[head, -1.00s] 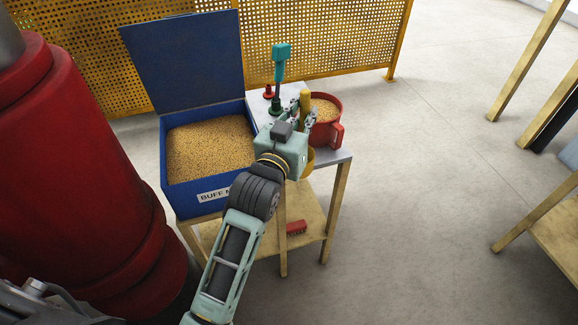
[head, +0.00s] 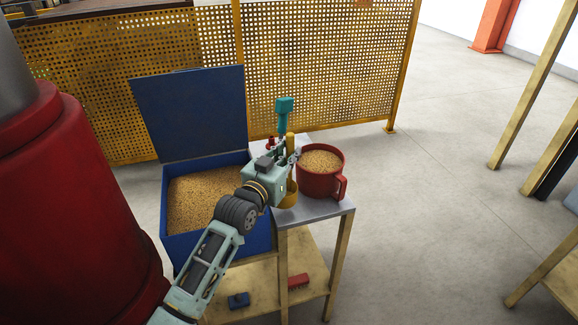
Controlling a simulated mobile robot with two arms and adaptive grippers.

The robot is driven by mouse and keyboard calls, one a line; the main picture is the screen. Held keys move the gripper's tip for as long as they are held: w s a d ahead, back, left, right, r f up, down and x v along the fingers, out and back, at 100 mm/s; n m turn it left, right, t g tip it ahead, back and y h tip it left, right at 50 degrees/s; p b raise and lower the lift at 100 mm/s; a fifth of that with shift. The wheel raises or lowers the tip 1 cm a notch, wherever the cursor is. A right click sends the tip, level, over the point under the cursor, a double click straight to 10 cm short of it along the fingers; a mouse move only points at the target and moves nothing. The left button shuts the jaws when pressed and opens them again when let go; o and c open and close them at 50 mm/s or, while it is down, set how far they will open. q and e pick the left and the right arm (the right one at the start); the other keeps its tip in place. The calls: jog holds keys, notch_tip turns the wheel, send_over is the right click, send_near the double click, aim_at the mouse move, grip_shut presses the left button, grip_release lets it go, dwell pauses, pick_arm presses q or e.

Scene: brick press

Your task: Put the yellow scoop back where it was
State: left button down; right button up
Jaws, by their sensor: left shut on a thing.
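The yellow scoop (head: 289,195) shows in the head view at the left part of the small table's top, its handle rising beside the gripper's fingers. My left gripper (head: 291,156) is shut on the scoop's handle, and the gripper body hides part of the scoop. The scoop's bowl is close to the grey table top; I cannot tell whether it touches. A red mug (head: 325,182) full of grain stands just right of the scoop. My right gripper is not in view.
A blue bin (head: 165,217) of grain with its lid (head: 190,115) raised stands to the left. A teal-handled tool (head: 284,108) stands behind the gripper. A red brick (head: 299,281) and a blue block (head: 238,300) lie on the lower shelf (head: 265,280). A perforated yellow fence (head: 330,70) closes the back.

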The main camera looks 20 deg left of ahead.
pick_arm(q)
jog(key=shift+f, duration=2.1)
jog(key=c, duration=1.7)
grip_release()
jog(key=shift+o, duration=0.2)
jog(key=shift+s, duration=0.1)
jog(key=s+a, duration=0.2)
jog(key=s, duration=0.9)
jog(key=shift+s+a+b, duration=0.15)
jog(key=shift+s+b, duration=0.2)
